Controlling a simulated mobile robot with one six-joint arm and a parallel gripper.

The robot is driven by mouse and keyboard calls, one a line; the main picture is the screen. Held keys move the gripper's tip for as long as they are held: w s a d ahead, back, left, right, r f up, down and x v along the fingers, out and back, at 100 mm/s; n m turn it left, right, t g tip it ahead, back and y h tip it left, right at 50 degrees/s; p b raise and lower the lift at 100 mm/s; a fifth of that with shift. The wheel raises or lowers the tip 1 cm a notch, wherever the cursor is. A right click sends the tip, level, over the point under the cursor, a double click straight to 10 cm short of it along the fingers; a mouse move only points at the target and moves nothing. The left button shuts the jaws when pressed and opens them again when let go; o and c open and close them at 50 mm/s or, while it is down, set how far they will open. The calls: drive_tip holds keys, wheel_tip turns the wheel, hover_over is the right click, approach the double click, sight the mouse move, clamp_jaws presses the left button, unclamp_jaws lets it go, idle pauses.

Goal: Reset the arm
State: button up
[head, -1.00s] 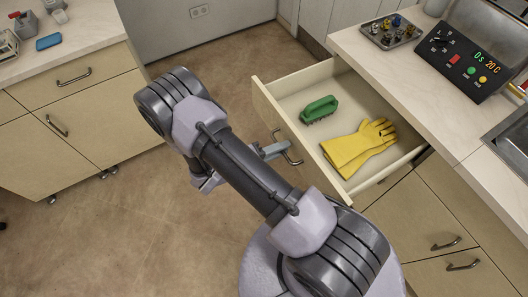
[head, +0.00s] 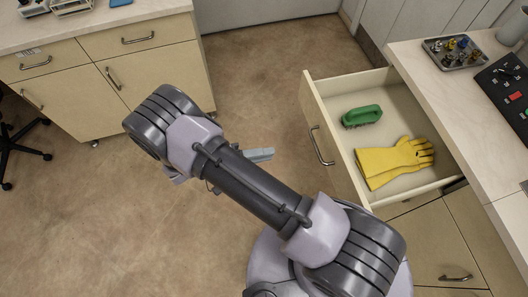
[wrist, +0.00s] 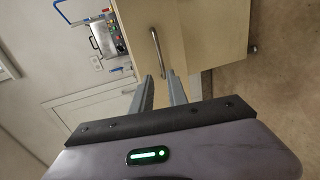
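My arm spans the middle of the head view, bent, with my gripper (head: 262,155) partly hidden behind my own forearm. The grey fingers that show there are left of the open drawer's handle (head: 320,147), with floor visible between. In the wrist view my gripper (wrist: 160,75) has its fingers spread with a gap and nothing held between them. A curved metal handle (wrist: 157,52) on a wooden front appears just past the fingertips there.
The pulled-out drawer (head: 335,135) holds a green brush (head: 362,116) and yellow gloves (head: 393,162). Another cabinet (head: 150,65) stands at left. Floor (head: 90,220) is clear at lower left.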

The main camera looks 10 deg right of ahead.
drive_tip(key=s+d+r+m+t+y, duration=0.1)
drive_tip(key=s+r+y, duration=0.2)
drive_tip(key=r+y, duration=0.3)
drive_tip(key=s+d+r+m+t+y, duration=0.1)
drive_tip(key=r+y, duration=0.5)
drive_tip(key=r, duration=0.9)
drive_tip(key=s+d+r+m+t+y, duration=0.1)
drive_tip(key=s+r+y, duration=0.4)
drive_tip(key=r, duration=0.6)
drive_tip(key=shift+s+r+m+t+y, duration=0.4)
drive_tip(key=shift+m+t, duration=0.4)
drive_tip(key=shift+m, duration=0.4)
drive_tip(key=shift+s+f, duration=0.1)
